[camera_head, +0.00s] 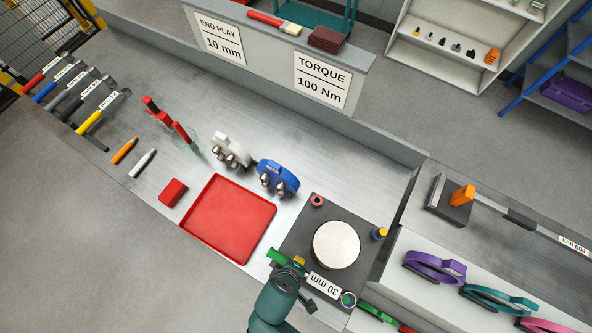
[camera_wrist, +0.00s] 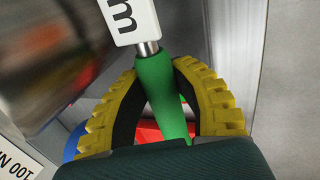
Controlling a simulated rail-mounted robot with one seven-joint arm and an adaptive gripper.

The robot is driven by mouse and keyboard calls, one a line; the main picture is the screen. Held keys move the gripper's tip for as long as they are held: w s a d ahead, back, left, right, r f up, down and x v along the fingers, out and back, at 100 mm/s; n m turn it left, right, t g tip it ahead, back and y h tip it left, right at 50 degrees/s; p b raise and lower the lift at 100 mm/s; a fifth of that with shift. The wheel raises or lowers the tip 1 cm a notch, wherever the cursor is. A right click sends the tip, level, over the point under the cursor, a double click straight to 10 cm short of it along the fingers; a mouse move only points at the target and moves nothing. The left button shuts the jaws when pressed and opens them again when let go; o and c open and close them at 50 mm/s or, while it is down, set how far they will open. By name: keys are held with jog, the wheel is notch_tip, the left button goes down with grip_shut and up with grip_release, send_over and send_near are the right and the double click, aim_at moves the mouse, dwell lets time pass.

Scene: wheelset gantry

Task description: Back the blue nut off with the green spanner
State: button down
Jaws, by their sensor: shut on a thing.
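My gripper (camera_head: 297,263) is shut on the green handle of the green spanner (camera_head: 279,257), at the dark plate's lower edge. The spanner's white "30 mm" tag (camera_head: 325,285) and its ring end (camera_head: 348,299) reach to the lower right. In the wrist view the yellow-padded fingers close around the green handle (camera_wrist: 157,88), with the shank and tag beyond. I cannot clearly identify the blue nut; a small yellow-topped piece with a dark blue base (camera_head: 379,234) stands at the plate's right edge. The ring end appears apart from it.
A silver disc (camera_head: 336,245) and a red ring (camera_head: 317,201) sit on the dark plate (camera_head: 296,232). A red tray (camera_head: 188,233) lies to the left, with blue (camera_head: 279,177) and white clamp-like parts (camera_head: 229,149) behind it. A raised grey ledge with coloured tools stands right.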

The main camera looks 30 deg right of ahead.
jog(key=shift+a+f, duration=0.1)
jog(key=shift+f, duration=0.05)
dwell(0.3)
jog(key=shift+f+b, duration=0.75)
jog(key=shift+f, duration=0.4)
jog(key=shift+s+a+r+p, duration=0.1)
jog(key=shift+a+r+p, duration=0.05)
jog(key=shift+a+p, duration=0.15)
jog(key=shift+s+a+n+t+p, duration=0.3)
jog(key=shift+s+a+n+p, duration=0.5)
jog(key=shift+a+n, duration=0.25)
jog(key=shift+s+a+n, duration=0.15)
jog(key=shift+a+n, duration=0.2)
jog(key=shift+a, duration=0.05)
